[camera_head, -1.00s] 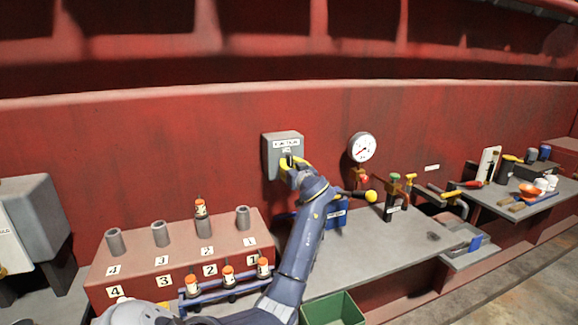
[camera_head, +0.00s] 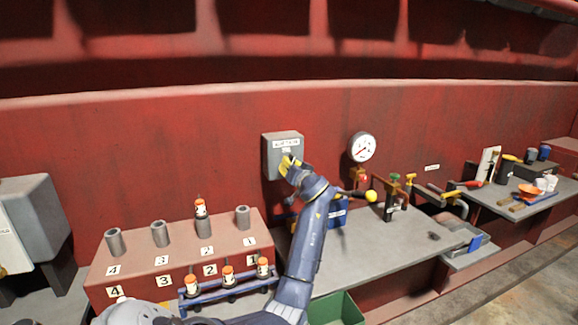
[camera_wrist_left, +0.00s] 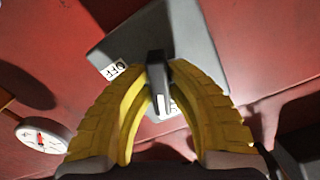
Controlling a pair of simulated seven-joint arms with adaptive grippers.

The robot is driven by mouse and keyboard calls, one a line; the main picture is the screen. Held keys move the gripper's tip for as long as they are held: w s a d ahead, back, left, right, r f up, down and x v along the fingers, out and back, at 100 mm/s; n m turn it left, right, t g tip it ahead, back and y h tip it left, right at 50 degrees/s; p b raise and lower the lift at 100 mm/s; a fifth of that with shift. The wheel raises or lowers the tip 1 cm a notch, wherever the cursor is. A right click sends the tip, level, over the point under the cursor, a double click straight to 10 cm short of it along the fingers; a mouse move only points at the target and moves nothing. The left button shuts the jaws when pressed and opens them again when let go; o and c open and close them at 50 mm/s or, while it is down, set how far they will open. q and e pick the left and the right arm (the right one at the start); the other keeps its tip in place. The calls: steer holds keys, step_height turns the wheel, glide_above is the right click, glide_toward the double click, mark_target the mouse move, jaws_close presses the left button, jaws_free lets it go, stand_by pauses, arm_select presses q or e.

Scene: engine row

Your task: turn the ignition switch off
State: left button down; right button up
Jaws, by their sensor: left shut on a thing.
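The ignition switch box (camera_head: 271,160) is a grey box on the red wall, with a white label on its front. In the left wrist view its grey face (camera_wrist_left: 130,38) shows an OFF label (camera_wrist_left: 114,70) beside a dark switch handle (camera_wrist_left: 157,85). My left gripper (camera_head: 288,163) is at the front of the box. In the left wrist view its yellow fingertips (camera_wrist_left: 158,72) are closed on the handle from both sides. A second white label by the handle is mostly hidden. I cannot tell which mark the handle points to. My right gripper is not in view.
A pressure gauge (camera_head: 362,147) is on the wall to the right, above valves with coloured handles. A numbered red block (camera_head: 180,262) with grey cylinders stands at left, with orange-capped injectors in a blue rack before it. A green bin (camera_head: 336,309) is below.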

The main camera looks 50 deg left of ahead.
arm_select(q)
steer(key=m, duration=0.6)
steer(key=shift+w+m, duration=0.1)
steer(key=shift+m, duration=0.2)
steer(key=m, duration=0.6)
steer(key=shift+f, duration=0.1)
steer(key=shift+m, duration=0.3)
steer(key=c, duration=1.3)
jaws_free()
steer(key=shift+d, duration=0.1)
steer(key=v, duration=1.2)
steer(key=shift+w, duration=0.15)
